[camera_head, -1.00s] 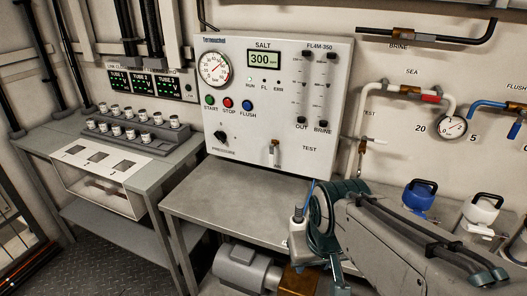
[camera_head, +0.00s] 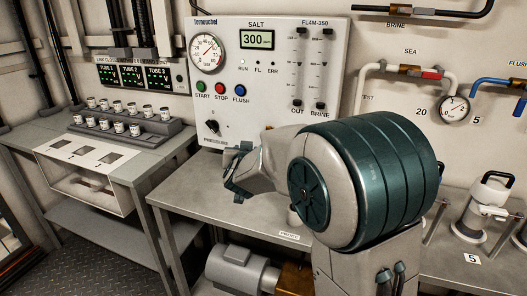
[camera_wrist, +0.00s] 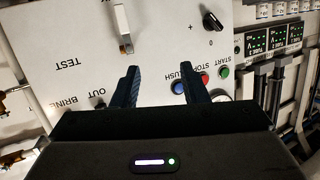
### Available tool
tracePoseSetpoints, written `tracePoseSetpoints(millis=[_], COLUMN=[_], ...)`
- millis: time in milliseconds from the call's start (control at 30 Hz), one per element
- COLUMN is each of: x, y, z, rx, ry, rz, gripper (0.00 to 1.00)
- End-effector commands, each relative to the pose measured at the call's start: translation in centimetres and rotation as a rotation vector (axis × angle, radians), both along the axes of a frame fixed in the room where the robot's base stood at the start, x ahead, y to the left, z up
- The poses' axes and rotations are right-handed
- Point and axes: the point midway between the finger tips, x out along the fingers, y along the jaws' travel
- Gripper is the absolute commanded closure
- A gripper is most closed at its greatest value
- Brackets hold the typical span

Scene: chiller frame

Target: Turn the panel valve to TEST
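The panel valve has a white lever (camera_wrist: 121,20) on a brass stem and sits on the white panel (camera_head: 275,85). The wrist view shows the panel upside down, so the lever hangs downward from its stem. The printed word TEST (camera_wrist: 72,64) is to the left of the valve in that view. In the head view my arm hides the valve and the TEST label. My gripper (camera_wrist: 157,84) is open and empty, its two dark fingers pointing at the panel and apart from the lever. In the head view my gripper (camera_head: 238,174) is before the panel's lower part.
A black selector knob (camera_head: 212,127) and the green, red and blue buttons (camera_head: 220,88) are on the panel near my gripper. A steel bench (camera_head: 190,190) lies below. A rack of capped tubes (camera_head: 125,124) stands left. Pipes and a gauge (camera_head: 454,109) are at right.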

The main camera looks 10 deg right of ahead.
Motion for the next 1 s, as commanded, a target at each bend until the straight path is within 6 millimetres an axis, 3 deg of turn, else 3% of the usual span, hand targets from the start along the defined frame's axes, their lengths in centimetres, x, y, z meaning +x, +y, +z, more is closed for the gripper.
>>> tracePoseSetpoints(millis=[33, 200, 333, 633, 1000], x=[1.2, 3.2, 3.5, 4.7, 11.3], y=[0.0, -0.9, -1.3, -2.4, -6.2], z=[-1.9, -4.5, -5.7, -6.1, -6.1], rx=[-0.020, -0.102, -0.152, -0.181, -0.182], ry=[-0.035, -0.140, -0.180, -0.201, -0.202], rz=[-0.052, -0.235, -0.333, -0.391, -0.390], gripper=[0.60, 0.60, 0.60, 0.60, 0.60])
